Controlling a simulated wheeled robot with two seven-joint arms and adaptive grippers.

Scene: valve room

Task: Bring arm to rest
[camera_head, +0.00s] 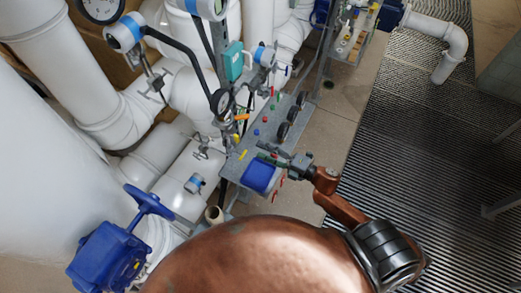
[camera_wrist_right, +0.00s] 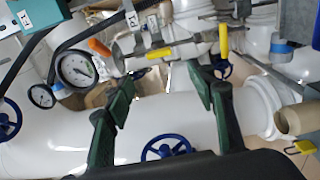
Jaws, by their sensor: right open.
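My right arm (camera_head: 345,208) reaches in from the lower right of the head view, copper-coloured with dark joints. Its gripper (camera_head: 266,154) is over the grey control panel (camera_head: 262,128), near a blue box (camera_head: 262,177) at the panel's front end. In the wrist view the two dark green fingers of my right gripper (camera_wrist_right: 165,88) stand wide apart with nothing between them. Behind them are a white pipe (camera_wrist_right: 180,125) and yellow valve handles (camera_wrist_right: 223,40). I cannot tell whether the gripper touches the panel. My left gripper is not in view.
Large white pipes (camera_head: 60,70) fill the left side. A blue valve with a handwheel (camera_head: 148,202) stands at the lower left. A pressure gauge (camera_wrist_right: 78,68) is close beyond the fingers. The grated floor (camera_head: 400,120) on the right is mostly open.

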